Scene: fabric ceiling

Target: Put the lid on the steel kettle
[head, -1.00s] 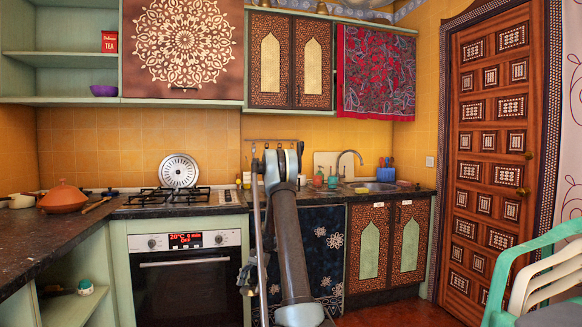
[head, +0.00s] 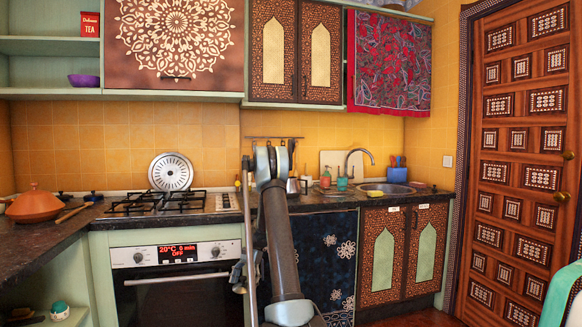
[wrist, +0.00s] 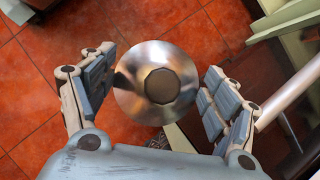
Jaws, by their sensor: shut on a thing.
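A round, shiny steel lid (wrist: 133,96) with a dark knob in its middle shows in the wrist view. My gripper (wrist: 160,64) has its two fingers on either side of it and is shut on it, above the red tiled floor. In the head view a steel vessel (head: 293,187), perhaps the kettle, stands on the counter to the right of the hob. My arm partly hides it, so I cannot tell whether its top is open. My fingers and the lid are not clear in the head view.
The counter carries a gas hob (head: 160,202), an orange tagine (head: 37,206), bottles (head: 342,181) and a sink (head: 385,188). The oven (head: 175,285) is below the hob. Upper cupboards overhang the counter. Green chair parts (head: 565,290) are at lower right.

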